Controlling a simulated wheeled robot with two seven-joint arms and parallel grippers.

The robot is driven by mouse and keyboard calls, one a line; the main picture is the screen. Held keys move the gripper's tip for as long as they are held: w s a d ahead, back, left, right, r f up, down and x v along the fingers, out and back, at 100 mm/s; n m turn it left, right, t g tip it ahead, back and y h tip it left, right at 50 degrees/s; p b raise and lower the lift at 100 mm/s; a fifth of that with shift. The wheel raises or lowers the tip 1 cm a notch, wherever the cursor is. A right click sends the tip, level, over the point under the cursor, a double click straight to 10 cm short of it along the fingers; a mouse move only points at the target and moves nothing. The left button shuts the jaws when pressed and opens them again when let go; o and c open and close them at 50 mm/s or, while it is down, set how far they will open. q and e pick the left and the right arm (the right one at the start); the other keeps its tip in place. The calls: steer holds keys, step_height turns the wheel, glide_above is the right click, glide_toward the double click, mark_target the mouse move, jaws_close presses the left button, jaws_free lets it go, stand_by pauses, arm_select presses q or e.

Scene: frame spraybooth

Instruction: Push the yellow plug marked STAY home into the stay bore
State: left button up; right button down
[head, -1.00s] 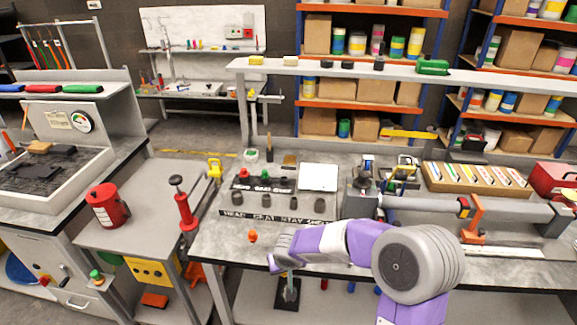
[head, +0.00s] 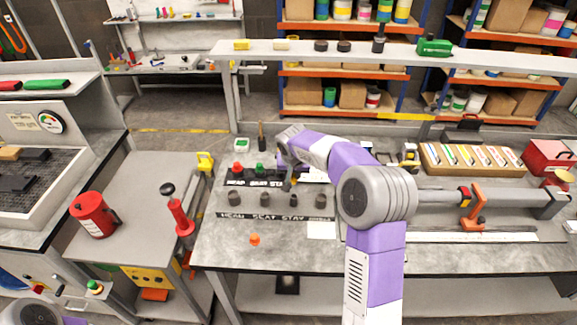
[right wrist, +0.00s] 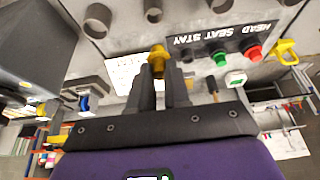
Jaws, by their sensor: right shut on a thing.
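My right gripper (right wrist: 160,72) is shut on the yellow plug (right wrist: 158,56), which sticks out past its fingertips. In the head view the right gripper (head: 290,158) is over the labelled plug stand (head: 232,183), and its fingertips are mostly hidden. I cannot tell how far the plug is above the stand. The stay bore (head: 294,200) is the third grey socket in the front row, above the word STAY. In the right wrist view the stay bore (right wrist: 153,10) lies at the top edge, apart from the plug. My left gripper is out of view.
A red plug (head: 238,168) and a green plug (head: 259,168) stand in the rack left of the gripper. Other sockets (head: 265,200) flank the stay bore. An orange plug (head: 255,240) sits on the bare front bench. A clamp rig (head: 480,197) occupies the right.

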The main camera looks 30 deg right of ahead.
mark_target(294, 182)
steer(key=shift+s, duration=0.2)
steer(key=shift+f+b, duration=2.1)
steer(key=shift+f, duration=0.3)
steer(key=shift+f+b, duration=1.35)
steer(key=shift+f, duration=0.05)
steer(key=c, duration=1)
jaws_free()
